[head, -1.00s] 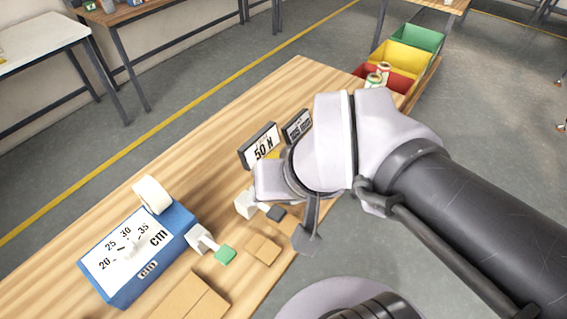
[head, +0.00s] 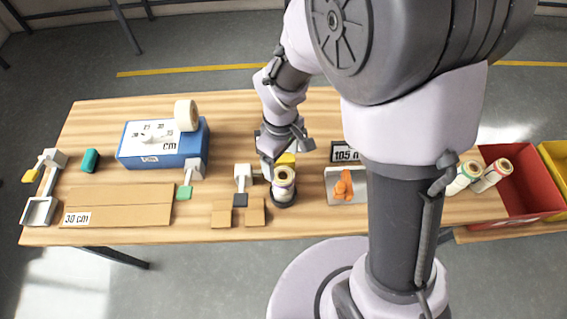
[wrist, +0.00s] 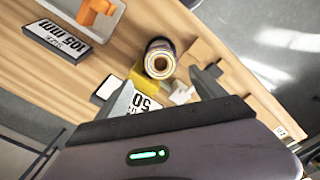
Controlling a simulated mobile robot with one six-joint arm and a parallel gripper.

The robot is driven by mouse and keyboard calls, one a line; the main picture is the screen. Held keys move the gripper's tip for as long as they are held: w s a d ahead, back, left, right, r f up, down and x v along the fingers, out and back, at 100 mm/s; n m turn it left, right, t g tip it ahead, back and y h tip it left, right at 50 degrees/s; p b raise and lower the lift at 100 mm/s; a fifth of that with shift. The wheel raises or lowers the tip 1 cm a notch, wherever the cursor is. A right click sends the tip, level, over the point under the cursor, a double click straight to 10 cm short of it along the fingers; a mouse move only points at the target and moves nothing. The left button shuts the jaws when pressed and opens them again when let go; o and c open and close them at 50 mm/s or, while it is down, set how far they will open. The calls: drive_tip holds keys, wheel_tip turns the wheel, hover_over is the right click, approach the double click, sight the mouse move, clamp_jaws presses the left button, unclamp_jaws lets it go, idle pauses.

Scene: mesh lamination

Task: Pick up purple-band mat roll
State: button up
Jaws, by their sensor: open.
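A pale mat roll (head: 284,180) stands upright on a dark round base near the table's front edge. In the wrist view this roll (wrist: 160,62) shows a dark, purplish-looking outer band around a pale ring and hollow core. My gripper (head: 270,160) is just behind and left of it in the head view, partly hidden by its own wrist. In the wrist view my gripper's jaws (wrist: 165,88) are spread and empty, with the roll beyond them, roughly between the tips. I see no contact.
A yellow block (head: 285,159) sits close behind the roll. An orange piece (head: 344,185) on a grey tray and a "105 mm" sign (head: 346,152) stand to its right. Brown pads (head: 255,211) lie left.

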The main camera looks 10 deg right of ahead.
sight(283, 180)
drive_tip(key=f+b, duration=0.1)
drive_tip(key=f, duration=0.2)
drive_tip(key=f+b, duration=0.1)
drive_tip(key=f, duration=0.3)
drive_tip(key=f+b, duration=0.1)
drive_tip(key=f, duration=0.2)
drive_tip(key=shift+s+d+f, duration=0.2)
drive_tip(key=shift+s+f, duration=0.05)
drive_tip(key=shift+s, duration=0.1)
